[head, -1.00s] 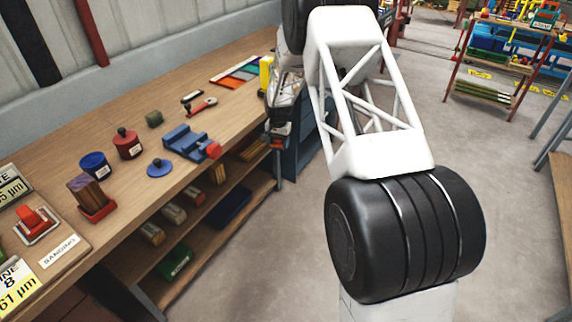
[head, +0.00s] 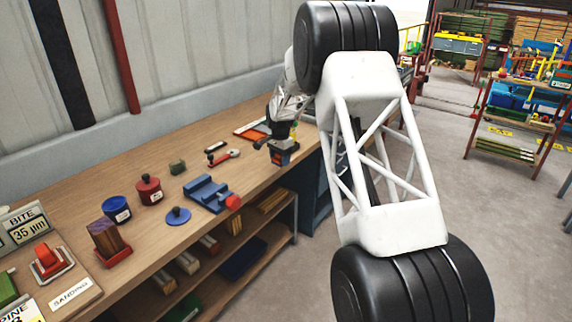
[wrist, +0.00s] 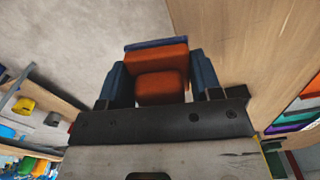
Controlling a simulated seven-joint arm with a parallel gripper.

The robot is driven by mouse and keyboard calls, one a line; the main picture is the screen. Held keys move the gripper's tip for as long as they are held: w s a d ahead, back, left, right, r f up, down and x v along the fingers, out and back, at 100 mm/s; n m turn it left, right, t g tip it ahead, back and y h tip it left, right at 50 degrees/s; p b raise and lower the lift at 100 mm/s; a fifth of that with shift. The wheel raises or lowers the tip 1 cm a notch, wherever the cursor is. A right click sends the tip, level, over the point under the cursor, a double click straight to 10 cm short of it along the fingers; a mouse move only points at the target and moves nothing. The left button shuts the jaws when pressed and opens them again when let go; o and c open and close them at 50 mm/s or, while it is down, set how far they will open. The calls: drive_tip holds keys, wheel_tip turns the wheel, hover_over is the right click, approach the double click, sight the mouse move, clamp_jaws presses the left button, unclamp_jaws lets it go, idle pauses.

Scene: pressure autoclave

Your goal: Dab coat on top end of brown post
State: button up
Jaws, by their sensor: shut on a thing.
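The brown post (head: 104,234) is a wooden block standing tilted in a red holder (head: 117,254) on the bench at the left in the head view. A blue pot (head: 117,210) stands behind it, and its top looks open. A blue lid with a dark knob (head: 178,214) lies on the bench to the right. My gripper (head: 284,158) is over the bench's front edge, far right of the post. In the wrist view its blue fingers (wrist: 160,85) are shut on an orange-red block (wrist: 158,60). The block's lower part is hidden by the gripper body.
A lidded red pot (head: 149,191), a small green block (head: 177,167) and a blue vise with a red knob (head: 208,193) stand on the bench (head: 75,201). A red-handled tool (head: 225,158) lies behind the vise. A red block in a tray (head: 48,261) is front left.

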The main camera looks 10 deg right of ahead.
drive_tip(key=s+a+r, duration=0.2)
drive_tip(key=s+a, duration=0.2)
drive_tip(key=a, duration=0.6)
drive_tip(key=s+a+r+n, duration=0.1)
drive_tip(key=s+a+r, duration=0.25)
drive_tip(key=a, duration=0.65)
drive_tip(key=s+a+r, duration=0.1)
drive_tip(key=s+a, duration=0.3)
drive_tip(key=a, duration=0.7)
drive_tip(key=s+a+r, duration=0.4)
drive_tip(key=s+a, duration=0.6)
drive_tip(key=s+a+r, duration=0.4)
drive_tip(key=s+a, duration=0.7)
drive_tip(key=shift+s+a+r+n, duration=0.15)
drive_tip(key=shift+s+n, duration=0.1)
drive_tip(key=shift+n, duration=0.15)
